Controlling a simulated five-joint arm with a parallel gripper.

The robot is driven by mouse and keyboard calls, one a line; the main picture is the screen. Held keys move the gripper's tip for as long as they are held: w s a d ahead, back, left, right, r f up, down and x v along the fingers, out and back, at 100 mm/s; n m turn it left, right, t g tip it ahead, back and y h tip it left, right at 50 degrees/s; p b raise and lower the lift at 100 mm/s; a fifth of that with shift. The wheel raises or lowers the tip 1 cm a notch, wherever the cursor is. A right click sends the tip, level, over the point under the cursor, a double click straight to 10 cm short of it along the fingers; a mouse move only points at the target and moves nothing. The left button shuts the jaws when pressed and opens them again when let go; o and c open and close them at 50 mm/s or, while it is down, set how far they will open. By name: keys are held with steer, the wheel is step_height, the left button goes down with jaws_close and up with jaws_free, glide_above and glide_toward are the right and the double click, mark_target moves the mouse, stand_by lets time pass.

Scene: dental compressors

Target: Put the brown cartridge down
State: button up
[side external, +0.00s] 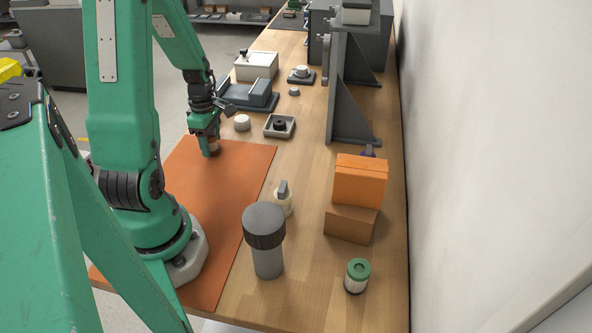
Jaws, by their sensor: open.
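The brown cartridge (214,149) is a small brownish piece at the far end of the orange mat (215,195), seen just under my gripper. Only a small part of it shows; the green fingers hide the rest. My gripper (208,147) points down over the mat's far edge, with its jaws open around or right beside the cartridge. I cannot tell whether a finger touches it, or whether it rests fully on the mat.
A white round cap (242,122) and a grey tray (279,126) with a black part stand right of my gripper. A grey fixture (248,95) lies behind. A dark-capped cylinder (267,258), orange boxes (360,182) and a green-topped filter (356,276) stand nearer. The mat's middle is clear.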

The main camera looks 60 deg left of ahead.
step_height(320, 180, up, 12)
steer(key=shift+f, duration=0.2)
stand_by(0.4)
stand_by(0.5)
steer(key=d+r+m+t, duration=0.2)
steer(key=d+r+m, duration=0.4)
steer(key=d+m, duration=0.7)
steer(key=w+d+r+m+t, duration=0.1)
steer(key=d+r+m+t, duration=0.2)
steer(key=d+m, duration=1)
step_height(320, 180, up, 3)
steer(key=shift+f+m+t, duration=0.1)
steer(key=shift+m+t, duration=0.2)
steer(key=shift+m, duration=0.2)
